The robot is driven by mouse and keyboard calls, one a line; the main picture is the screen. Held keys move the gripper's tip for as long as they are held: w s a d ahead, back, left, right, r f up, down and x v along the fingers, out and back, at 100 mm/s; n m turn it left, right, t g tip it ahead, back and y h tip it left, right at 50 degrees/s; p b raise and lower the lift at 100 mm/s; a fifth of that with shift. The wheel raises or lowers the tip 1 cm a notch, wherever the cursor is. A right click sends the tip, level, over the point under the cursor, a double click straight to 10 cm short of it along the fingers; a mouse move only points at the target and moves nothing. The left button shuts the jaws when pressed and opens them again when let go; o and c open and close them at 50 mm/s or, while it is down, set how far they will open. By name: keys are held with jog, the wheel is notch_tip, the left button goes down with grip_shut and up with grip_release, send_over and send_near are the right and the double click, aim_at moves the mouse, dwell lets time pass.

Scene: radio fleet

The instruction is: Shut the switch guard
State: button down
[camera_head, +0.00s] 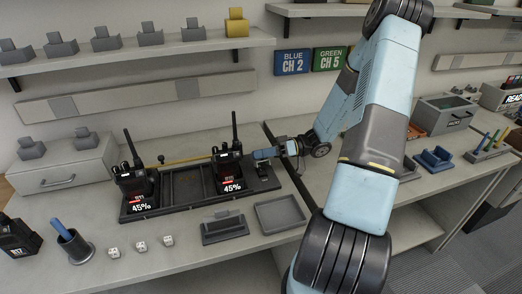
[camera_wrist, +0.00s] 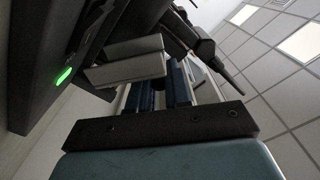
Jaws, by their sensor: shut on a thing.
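My gripper (camera_head: 264,154) reaches in from the right, low over the right end of the dark charger rack (camera_head: 185,208). Its jaws are closed on a small part there, which seems to be the switch guard. The jaws hide most of the guard, so I cannot tell its angle. A small dark switch housing (camera_head: 266,178) sits just below the jaws. In the wrist view, the gripper's blue fingers (camera_wrist: 160,92) are close together, with pale grey blocks at their far end. A green light (camera_wrist: 63,76) glows on a dark body at the left.
Two black radios reading 45% stand in the rack, one left (camera_head: 134,182) and one right (camera_head: 229,172), close to my gripper. A yellow rod (camera_head: 187,160) runs behind. An empty grey tray (camera_head: 281,214) lies in front. A shelf (camera_head: 130,52) hangs above.

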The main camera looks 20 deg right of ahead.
jog(key=shift+s+f+n, duration=0.3)
jog(key=shift+f+n, duration=0.05)
jog(key=shift+n, duration=0.35)
jog(key=c, duration=1.1)
grip_release()
jog(key=shift+c, duration=0.2)
jog(key=d, duration=0.9)
jog(key=s+d, duration=0.1)
jog(key=d, duration=0.3)
jog(key=shift+d, duration=0.4)
jog(key=shift+c, duration=0.4)
